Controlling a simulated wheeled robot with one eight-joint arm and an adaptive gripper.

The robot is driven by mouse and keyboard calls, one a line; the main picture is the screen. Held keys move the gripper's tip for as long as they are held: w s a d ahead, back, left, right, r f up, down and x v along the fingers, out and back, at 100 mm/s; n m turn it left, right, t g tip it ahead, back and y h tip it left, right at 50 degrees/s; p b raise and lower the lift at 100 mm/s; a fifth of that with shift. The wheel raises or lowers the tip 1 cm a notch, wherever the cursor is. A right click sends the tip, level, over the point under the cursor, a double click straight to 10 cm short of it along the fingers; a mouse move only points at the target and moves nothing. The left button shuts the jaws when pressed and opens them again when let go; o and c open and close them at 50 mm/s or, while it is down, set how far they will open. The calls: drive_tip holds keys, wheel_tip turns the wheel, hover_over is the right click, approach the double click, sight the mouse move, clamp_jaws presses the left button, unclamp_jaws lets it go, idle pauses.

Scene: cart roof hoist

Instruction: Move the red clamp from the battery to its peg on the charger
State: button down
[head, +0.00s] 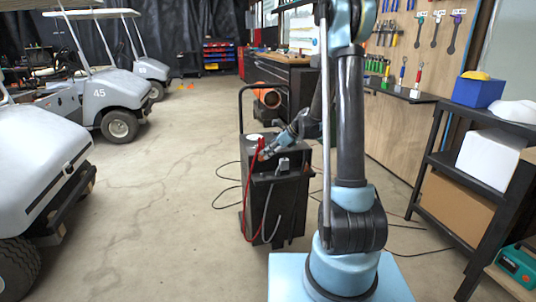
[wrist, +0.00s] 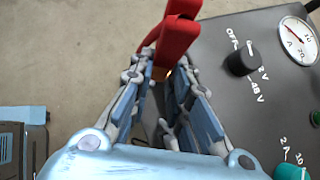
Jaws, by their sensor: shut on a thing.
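The charger (head: 290,205) is a dark wheeled box with a tall handle, standing on the floor just left of my arm. My gripper (head: 268,152) is at the charger's upper left edge, shut on the red clamp (head: 261,146). In the wrist view the red clamp (wrist: 178,38) sits between both fingers of my gripper (wrist: 164,72), beside the edge of the charger's top panel (wrist: 225,75). A red cable (head: 244,205) hangs from it down the charger's side. Whether the clamp touches its peg is hidden. A grey clamp (head: 284,163) is on the charger's front. I cannot make out the battery.
White golf carts (head: 112,95) stand at the left, the nearest (head: 45,155) close by. A black shelf (head: 480,190) with boxes stands at the right. Black cables (head: 226,187) lie around the charger. The floor between the carts and the charger is clear.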

drive_tip(key=shift+f, duration=2.85)
drive_tip(key=shift+s, duration=0.1)
drive_tip(key=shift+f, duration=1.55)
drive_tip(key=c, duration=1.4)
unclamp_jaws()
drive_tip(key=shift+v, duration=5.9)
